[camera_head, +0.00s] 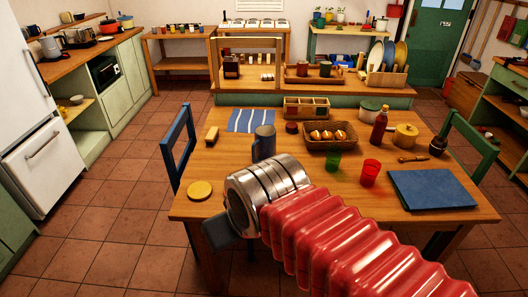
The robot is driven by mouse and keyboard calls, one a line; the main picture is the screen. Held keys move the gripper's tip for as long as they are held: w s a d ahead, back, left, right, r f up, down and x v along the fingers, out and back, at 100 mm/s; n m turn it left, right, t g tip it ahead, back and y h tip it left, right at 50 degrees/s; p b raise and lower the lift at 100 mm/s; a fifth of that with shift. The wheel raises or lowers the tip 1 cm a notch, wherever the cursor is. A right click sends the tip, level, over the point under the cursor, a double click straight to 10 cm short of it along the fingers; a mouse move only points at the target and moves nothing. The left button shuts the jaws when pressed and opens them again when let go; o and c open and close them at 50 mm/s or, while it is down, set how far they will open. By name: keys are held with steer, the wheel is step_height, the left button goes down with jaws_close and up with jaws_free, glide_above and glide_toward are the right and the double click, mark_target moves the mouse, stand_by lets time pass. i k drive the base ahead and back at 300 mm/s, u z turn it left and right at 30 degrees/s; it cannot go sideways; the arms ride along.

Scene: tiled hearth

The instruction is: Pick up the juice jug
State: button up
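A grey-blue jug (264,138) with a handle on its left stands upright on the wooden table, just behind my arm's metal wrist. It is the only jug shape I make out on this table; its contents do not show, and its lower part is close to the wrist's outline. My red ribbed arm comes in from the lower right. My gripper (220,233) shows only as a dark part beyond the metal wrist, low at the table's front left. Its fingertips cannot be made out, and nothing visible is held in it.
The table (225,187) also bears a yellow disc (199,190), a striped cloth (251,121), a bread basket (330,136), green (333,160) and red (370,172) cups, a red bottle (379,128) and a blue mat (431,189). Chairs stand left (178,143) and right (473,142). Tiled floor is clear at left.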

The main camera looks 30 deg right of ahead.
mark_target(264, 146)
steer(key=u, duration=0.05)
steer(key=i, duration=1)
steer(key=z, duration=0.05)
